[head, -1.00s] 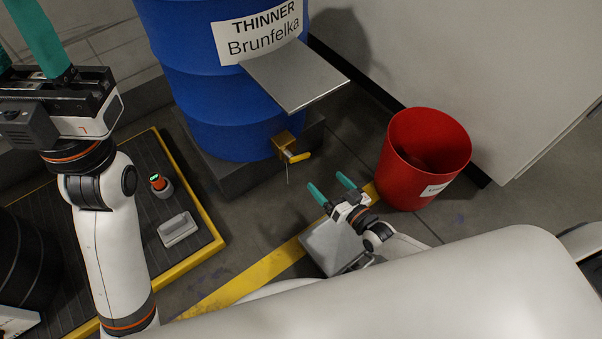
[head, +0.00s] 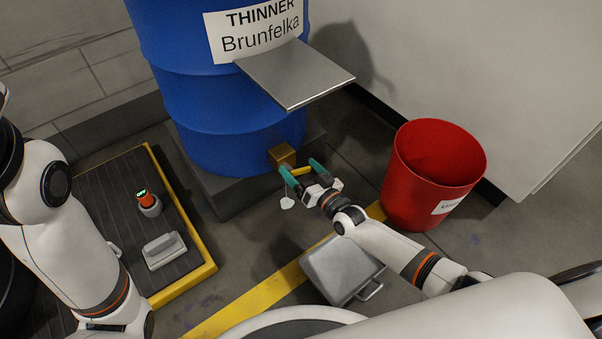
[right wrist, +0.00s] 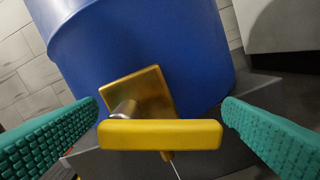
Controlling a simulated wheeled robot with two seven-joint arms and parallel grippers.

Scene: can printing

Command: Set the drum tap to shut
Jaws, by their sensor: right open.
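The blue drum (head: 235,105) stands on a dark plinth and has a brass tap block (head: 283,155) low on its front. The tap's yellow lever (head: 300,171) sticks out to the right in the head view. In the right wrist view the yellow lever (right wrist: 160,134) lies crosswise in front of the brass block (right wrist: 140,92). My right gripper (head: 302,170) is open at the tap, with its teal fingers on either side of the lever. Gaps show between lever and both fingers. My left gripper is out of the picture; only its arm shows.
A steel shelf (head: 296,73) juts out above the tap. A white tag (head: 287,204) hangs below it. A red bin (head: 425,185) stands right, a grey metal can (head: 338,268) below my right arm. Left, a yellow-edged platform (head: 185,210) holds an orange-topped device and a grey block.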

